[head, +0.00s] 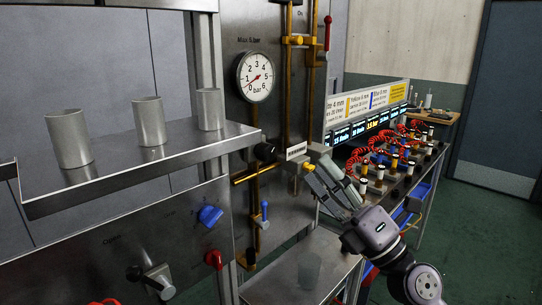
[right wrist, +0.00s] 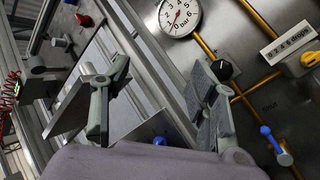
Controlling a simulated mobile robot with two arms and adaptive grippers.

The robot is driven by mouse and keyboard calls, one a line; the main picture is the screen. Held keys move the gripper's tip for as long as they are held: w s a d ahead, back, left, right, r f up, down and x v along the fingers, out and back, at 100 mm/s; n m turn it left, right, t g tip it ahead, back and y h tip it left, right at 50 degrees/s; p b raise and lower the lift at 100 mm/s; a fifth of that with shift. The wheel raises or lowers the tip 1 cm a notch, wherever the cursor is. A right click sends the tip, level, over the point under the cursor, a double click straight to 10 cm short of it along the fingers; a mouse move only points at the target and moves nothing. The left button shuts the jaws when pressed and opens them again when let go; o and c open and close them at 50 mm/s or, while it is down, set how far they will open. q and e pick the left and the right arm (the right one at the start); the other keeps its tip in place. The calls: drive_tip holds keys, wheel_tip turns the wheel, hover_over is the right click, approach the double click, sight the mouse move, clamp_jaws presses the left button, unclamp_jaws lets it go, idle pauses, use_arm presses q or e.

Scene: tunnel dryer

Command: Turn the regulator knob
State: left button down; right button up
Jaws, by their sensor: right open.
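The regulator knob (head: 264,151) is a black round knob on the steel panel, below the pressure gauge (head: 255,76). In the right wrist view the knob (right wrist: 222,70) shows with a white mark, partly behind the right-hand finger. The gauge's thin red needle points to the low end of its scale. My right gripper (head: 322,170) is open and empty, to the right of the knob and apart from it. Its two fingers (right wrist: 163,78) are spread wide in the right wrist view. My left gripper is not in view.
Brass pipes (head: 286,80) run down the panel near a white label plate (head: 296,150). A blue-handled valve (head: 264,211) sits below. A steel shelf (head: 105,180) with metal cups projects at the left. A bench with red coiled hoses (head: 385,140) stands at the right.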

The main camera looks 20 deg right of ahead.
drive_tip(key=a+r+n+g+y, duration=0.1)
drive_tip(key=a+n+g+y, duration=0.2)
drive_tip(key=n, duration=0.4)
drive_tip(key=n+g+h, duration=0.3)
drive_tip(key=n+h, duration=0.1)
drive_tip(key=h, duration=0.3)
approach(271, 154)
drive_tip(key=p+x, duration=0.6)
drive_tip(key=x, duration=0.3)
drive_tip(key=shift+a, duration=0.1)
drive_tip(key=shift+w+a+f, duration=0.1)
drive_tip(key=shift+w+a, duration=0.1)
drive_tip(key=shift+w, duration=0.15)
drive_tip(key=c, duration=1.2)
